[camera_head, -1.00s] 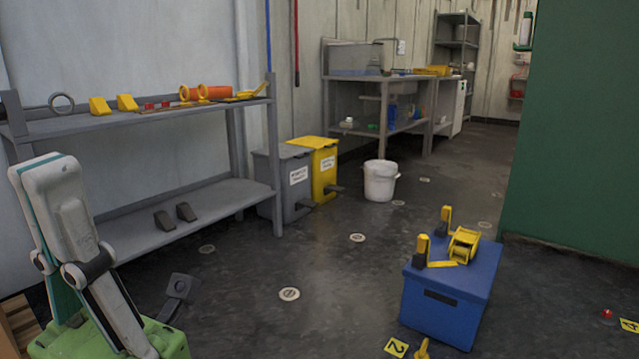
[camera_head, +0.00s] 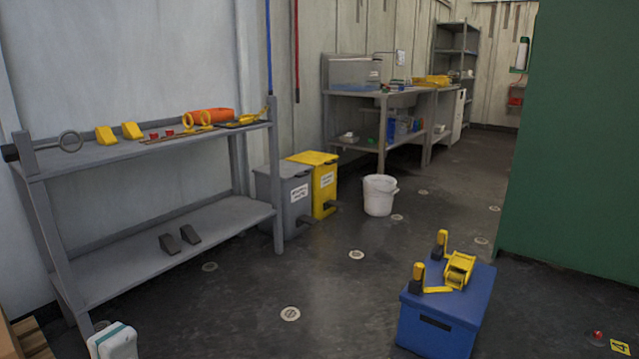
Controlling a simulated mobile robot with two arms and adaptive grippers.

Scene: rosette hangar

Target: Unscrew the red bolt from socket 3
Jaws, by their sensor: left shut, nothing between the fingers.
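A small red thing (camera_head: 597,335), which may be the red bolt, sits on the dark floor at the lower right. A yellow number tag (camera_head: 620,347) lies beside it, and its number is too small to read surely. I cannot tell which socket is socket 3. My right gripper is out of view.
A blue box (camera_head: 440,327) with a yellow strap tool (camera_head: 458,270) on top stands between my left gripper and the red thing. A green wall (camera_head: 580,140) rises at the right. A grey shelf (camera_head: 100,152) stands left. A white bucket (camera_head: 380,196) stands farther back.

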